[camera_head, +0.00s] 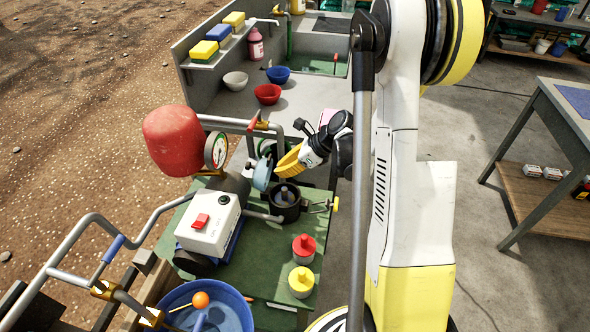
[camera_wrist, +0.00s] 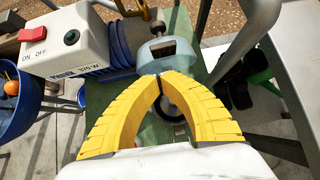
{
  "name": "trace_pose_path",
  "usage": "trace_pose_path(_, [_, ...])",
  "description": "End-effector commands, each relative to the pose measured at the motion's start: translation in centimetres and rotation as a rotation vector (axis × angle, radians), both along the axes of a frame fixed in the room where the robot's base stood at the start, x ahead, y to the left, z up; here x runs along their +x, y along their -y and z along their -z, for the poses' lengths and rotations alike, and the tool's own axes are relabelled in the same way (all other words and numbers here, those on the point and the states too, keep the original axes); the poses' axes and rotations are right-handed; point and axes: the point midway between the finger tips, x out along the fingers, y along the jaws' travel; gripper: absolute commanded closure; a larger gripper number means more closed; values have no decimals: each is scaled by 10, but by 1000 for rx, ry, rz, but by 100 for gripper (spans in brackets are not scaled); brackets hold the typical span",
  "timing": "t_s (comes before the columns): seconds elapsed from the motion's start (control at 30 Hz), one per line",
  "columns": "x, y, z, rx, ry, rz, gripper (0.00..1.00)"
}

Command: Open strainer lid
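The strainer is a black round pot (camera_head: 285,208) on the green bench top, beside the pump. Its pale blue-grey lid (camera_head: 263,173) stands tilted up steeply at the pot's back left, so the dark opening shows. The lid also shows in the wrist view (camera_wrist: 167,47), just beyond my fingertips. My gripper (camera_head: 280,172) has yellow fingers and is right beside the lid, above the pot. In the wrist view its fingertips (camera_wrist: 161,76) meet, with nothing seen held between them. Whether they touch the lid is unclear. The fingers partly hide the pot in that view.
A white pump box with a red switch (camera_head: 201,221) stands left of the pot. A red tank with gauge (camera_head: 172,140) and pipes rise behind. Red (camera_head: 304,247) and yellow (camera_head: 301,281) containers and a blue bucket (camera_head: 222,308) are in front. A wing bolt (camera_head: 335,204) sticks out at the right.

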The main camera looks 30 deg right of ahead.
Motion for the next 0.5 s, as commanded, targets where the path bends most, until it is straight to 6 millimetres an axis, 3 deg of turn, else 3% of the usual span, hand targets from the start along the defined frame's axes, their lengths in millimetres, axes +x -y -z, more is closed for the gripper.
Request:
trace_pose_path(0.2, [11, -10, 0, 0, 0, 0, 100])
trace_pose_path(0.5, [12, -11, 0, -1, 0, 1, 100])
